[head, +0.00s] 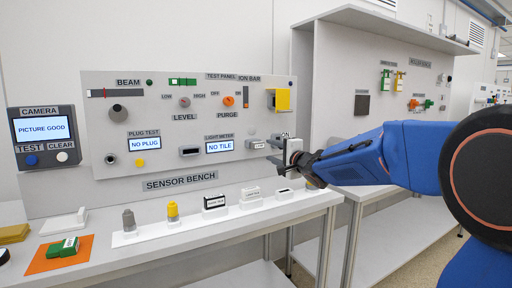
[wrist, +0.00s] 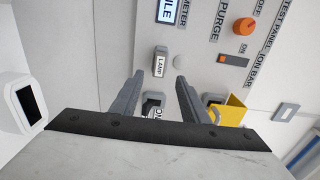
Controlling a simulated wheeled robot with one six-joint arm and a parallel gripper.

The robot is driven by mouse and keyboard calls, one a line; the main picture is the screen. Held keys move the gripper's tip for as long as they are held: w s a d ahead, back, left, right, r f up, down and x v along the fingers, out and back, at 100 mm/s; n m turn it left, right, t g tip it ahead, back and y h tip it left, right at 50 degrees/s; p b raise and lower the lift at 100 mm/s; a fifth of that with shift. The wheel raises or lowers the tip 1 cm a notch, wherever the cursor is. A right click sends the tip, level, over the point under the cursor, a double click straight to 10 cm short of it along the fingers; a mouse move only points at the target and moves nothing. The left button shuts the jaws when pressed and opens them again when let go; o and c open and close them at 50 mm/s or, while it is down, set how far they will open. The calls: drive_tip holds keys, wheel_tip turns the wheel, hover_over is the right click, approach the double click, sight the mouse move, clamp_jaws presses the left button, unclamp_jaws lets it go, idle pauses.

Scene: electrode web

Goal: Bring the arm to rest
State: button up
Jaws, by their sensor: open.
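My blue arm (head: 365,165) reaches in from the right, roughly level, toward the lower right of the test panel (head: 165,90). My gripper (head: 270,152) is at the panel's lower right corner, above the bench. In the wrist view my gripper (wrist: 160,78) has its two fingers apart with nothing held between them. The switch labelled LAMP (wrist: 160,62) shows just beyond the fingertips. A dark part with an ON label (wrist: 153,108) shows between the fingers, partly hidden. I cannot tell whether a finger touches the panel.
The bench (head: 110,255) holds a row of plugs and tiles on a white strip, and green blocks on an orange mat (head: 40,265). A yellow cover (head: 281,99) juts from the panel's right side. A shelved wall unit (head: 345,60) stands behind my arm.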

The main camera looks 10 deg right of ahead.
drive_tip(key=s+d+f+n+g+h, duration=0.2)
drive_tip(key=s+d+f, duration=0.1)
drive_tip(key=s, duration=0.4)
drive_tip(key=s+d+f+n+g+h, duration=0.1)
drive_tip(key=s+d+f+h, duration=0.25)
drive_tip(key=s, duration=0.35)
drive_tip(key=s+d+f+n+g+h, duration=0.2)
drive_tip(key=s+f, duration=0.2)
drive_tip(key=s, duration=0.4)
drive_tip(key=s+a+f+n+g, duration=0.1)
drive_tip(key=s+f+n+g, duration=0.1)
drive_tip(key=s+f, duration=0.3)
drive_tip(key=s+a+f+n+g+y, duration=0.1)
drive_tip(key=s+f+n+g, duration=0.2)
drive_tip(key=s, duration=1.1)
drive_tip(key=s+a+f+n+g+y, duration=0.1)
drive_tip(key=s+f+n, duration=0.3)
drive_tip(key=s+f, duration=0.4)
drive_tip(key=shift+s+a+f+g, duration=0.2)
drive_tip(key=shift+s+a+g, duration=0.15)
drive_tip(key=shift+s+g, duration=0.35)
drive_tip(key=shift+w+r, duration=0.1)
drive_tip(key=shift+w, duration=0.05)
drive_tip(key=shift+c, duration=0.3)
